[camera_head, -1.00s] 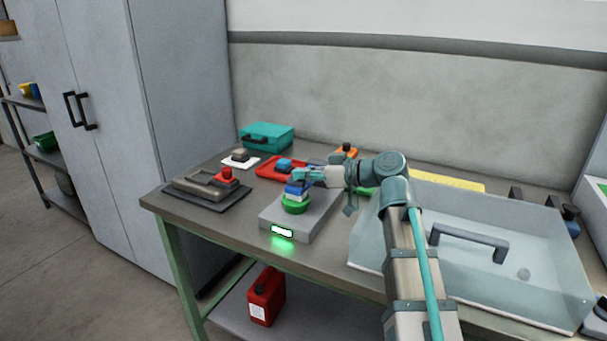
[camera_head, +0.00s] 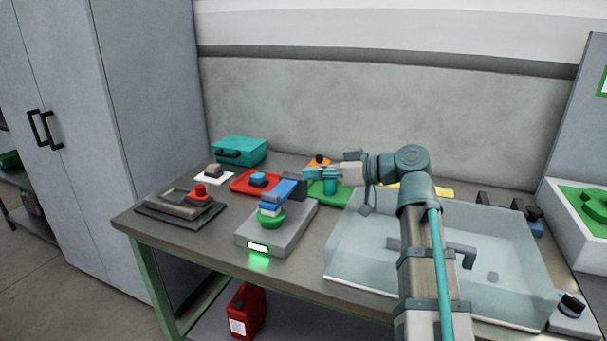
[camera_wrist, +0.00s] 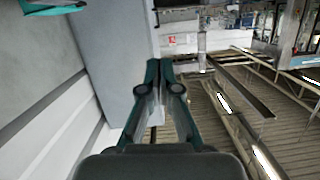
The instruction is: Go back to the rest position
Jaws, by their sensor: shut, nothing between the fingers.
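My gripper (camera_head: 312,173) is above the bench, right of the grey labeller and over the green tray, with nothing held. In the wrist view my gripper (camera_wrist: 160,68) has its two fingers together, pointing at the open room past the grey cabinet (camera_wrist: 112,55). The grey labeller (camera_head: 290,233) stands on the bench with its front light lit green. A green round piece (camera_head: 271,219) sits on it under a blue and white part (camera_head: 277,198).
A red tray (camera_head: 243,184), a green tray (camera_head: 330,199), a teal case (camera_head: 240,151) and a grey press with a red button (camera_head: 201,191) are on the bench (camera_head: 190,250). The tall cabinet (camera_head: 150,90) is at the left.

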